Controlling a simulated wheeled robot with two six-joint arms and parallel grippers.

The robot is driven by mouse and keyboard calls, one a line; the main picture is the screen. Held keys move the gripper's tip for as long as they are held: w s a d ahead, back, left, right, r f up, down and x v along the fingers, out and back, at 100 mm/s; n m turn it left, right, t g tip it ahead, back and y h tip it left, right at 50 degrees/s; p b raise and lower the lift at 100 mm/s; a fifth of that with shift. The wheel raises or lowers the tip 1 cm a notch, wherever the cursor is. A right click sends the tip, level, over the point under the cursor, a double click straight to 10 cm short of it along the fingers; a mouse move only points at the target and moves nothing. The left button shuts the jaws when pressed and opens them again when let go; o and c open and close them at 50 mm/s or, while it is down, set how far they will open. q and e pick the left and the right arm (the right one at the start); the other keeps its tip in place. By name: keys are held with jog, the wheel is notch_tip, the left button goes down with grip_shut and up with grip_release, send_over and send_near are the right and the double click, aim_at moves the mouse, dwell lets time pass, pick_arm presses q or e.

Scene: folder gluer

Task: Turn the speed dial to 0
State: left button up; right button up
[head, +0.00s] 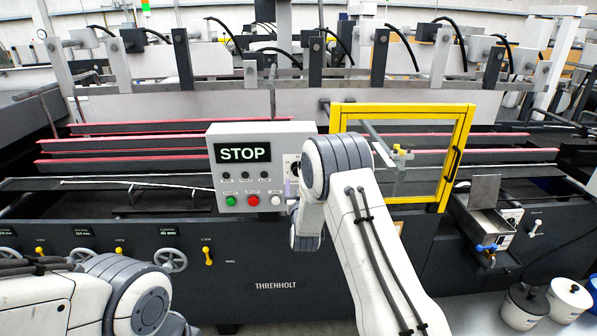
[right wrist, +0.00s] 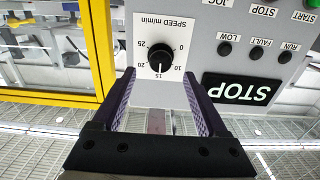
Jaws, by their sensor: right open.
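The speed dial (right wrist: 160,57) is a round black knob on a white plate marked "SPEED m/min" in the right wrist view, which is upside down. Its white pointer line points at about 15. In the head view my right arm mostly covers the dial (head: 294,168). My right gripper (right wrist: 158,76) is open and empty, its two purple-lined fingers on either side of the dial's position in the picture, with no visible contact. In the head view only a bit of my right gripper (head: 291,192) shows beside the arm. My left gripper is out of view.
The grey control box (head: 264,131) carries a STOP display (head: 243,152), several small knobs or lamps and green, red and white buttons. A yellow-framed guard door (head: 458,150) stands just right of it. White tubs (head: 568,299) stand at the lower right.

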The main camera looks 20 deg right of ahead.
aim_at(298, 174)
pick_arm(q)
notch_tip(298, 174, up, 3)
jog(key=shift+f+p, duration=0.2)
jog(key=shift+p, duration=0.8)
pick_arm(e)
jog(key=x, duration=0.6)
jog(key=shift+w, duration=0.2)
jog(key=shift+c, duration=0.3)
grip_shut()
jog(key=shift+f+n+b, duration=0.25)
jog(key=shift+n+b, duration=0.35)
jog(key=shift+b, duration=0.4)
pick_arm(q)
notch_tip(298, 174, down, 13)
jog(key=b, duration=1.1)
pick_arm(e)
jog(key=shift+r+n, duration=0.15)
jog(key=shift+n, duration=5.55)
jog(key=shift+r+n, duration=0.15)
jog(key=shift+n, duration=5.55)
